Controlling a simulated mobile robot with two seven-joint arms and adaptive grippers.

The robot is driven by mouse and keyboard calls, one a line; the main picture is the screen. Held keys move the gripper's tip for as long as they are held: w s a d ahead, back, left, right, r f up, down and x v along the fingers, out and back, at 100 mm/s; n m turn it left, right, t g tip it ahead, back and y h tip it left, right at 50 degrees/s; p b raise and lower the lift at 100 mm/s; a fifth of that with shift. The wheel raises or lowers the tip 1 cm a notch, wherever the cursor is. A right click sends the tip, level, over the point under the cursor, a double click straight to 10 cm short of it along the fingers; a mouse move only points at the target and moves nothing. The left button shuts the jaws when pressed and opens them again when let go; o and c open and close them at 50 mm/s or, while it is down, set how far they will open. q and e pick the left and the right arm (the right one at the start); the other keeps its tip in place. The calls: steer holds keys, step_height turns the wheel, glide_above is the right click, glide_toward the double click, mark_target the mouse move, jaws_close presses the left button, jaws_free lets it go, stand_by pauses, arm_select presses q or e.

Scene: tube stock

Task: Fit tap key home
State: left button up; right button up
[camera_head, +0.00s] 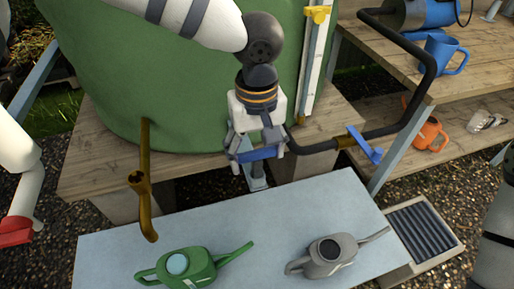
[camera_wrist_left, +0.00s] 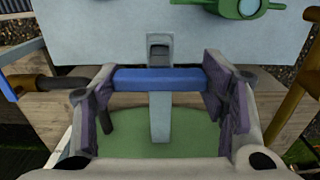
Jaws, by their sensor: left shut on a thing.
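My left gripper (camera_head: 258,152) is shut on a blue bar (camera_head: 262,154), which looks like the handle of the tap key. In the left wrist view the blue bar (camera_wrist_left: 159,78) spans crosswise between the two finger pads. A pale grey shank (camera_wrist_left: 160,115) shows beneath the bar, and a grey block with a dark top (camera_wrist_left: 159,48) beyond it; I cannot tell whether these join the bar. The brass tap (camera_head: 142,185), with an open round top, stands in front of the green tank (camera_head: 200,90), left of the gripper and apart from it. My right gripper is out of view.
A black pipe (camera_head: 420,95) with a blue lever (camera_head: 366,146) runs right of the gripper. A pale table (camera_head: 110,255) in front holds a green watering can (camera_head: 190,268) and a grey one (camera_head: 325,255).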

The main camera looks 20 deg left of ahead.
arm_select(q)
steer(key=shift+f, duration=1.45)
stand_by(1.0)
stand_by(0.7)
steer(key=o, duration=1.4)
step_height(320, 180, up, 12)
steer(key=shift+r, duration=0.1)
